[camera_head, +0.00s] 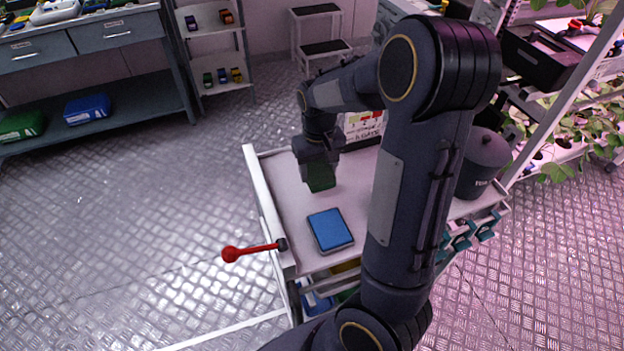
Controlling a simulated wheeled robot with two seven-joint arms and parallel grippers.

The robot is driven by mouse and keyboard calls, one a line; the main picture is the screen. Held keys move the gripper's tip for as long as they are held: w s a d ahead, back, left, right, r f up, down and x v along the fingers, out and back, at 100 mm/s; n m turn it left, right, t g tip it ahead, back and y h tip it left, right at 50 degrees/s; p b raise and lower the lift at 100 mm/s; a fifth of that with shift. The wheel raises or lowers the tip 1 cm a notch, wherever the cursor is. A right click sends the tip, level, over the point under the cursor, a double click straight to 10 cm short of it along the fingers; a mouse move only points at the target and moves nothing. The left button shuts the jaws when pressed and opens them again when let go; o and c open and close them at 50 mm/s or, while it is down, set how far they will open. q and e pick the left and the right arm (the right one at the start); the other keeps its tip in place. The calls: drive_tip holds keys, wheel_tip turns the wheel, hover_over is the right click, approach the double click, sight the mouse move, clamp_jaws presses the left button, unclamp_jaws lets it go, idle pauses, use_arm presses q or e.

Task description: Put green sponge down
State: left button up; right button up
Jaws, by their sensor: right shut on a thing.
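The green sponge (320,178) is in my right gripper (318,170), over the top of the white cart (293,206). The gripper points down and is shut on the sponge. Only the sponge's lower part shows below the gripper, and I cannot tell whether it touches the cart top. A blue sponge-like block (330,230) lies flat on the cart top, nearer to me and a little right of the green sponge. My left gripper is not in view.
A red-knobbed lever (250,251) sticks out from the cart's left side. A dark round pot (484,160) stands at the cart's right. A printed card (364,126) is at the back. The cart top left of the blue block is clear.

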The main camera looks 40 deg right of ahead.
drive_tip(key=shift+w+a+f, duration=0.3)
drive_tip(key=shift+a+f, duration=0.05)
drive_tip(key=shift+f, duration=0.25)
drive_tip(key=shift+w+a+f, duration=0.1)
drive_tip(key=shift+f, duration=0.8)
drive_tip(key=shift+w+a+f, duration=0.1)
drive_tip(key=shift+f, duration=0.8)
drive_tip(key=shift+f, duration=0.2)
drive_tip(key=o, duration=0.9)
drive_tip(key=shift+r, duration=0.15)
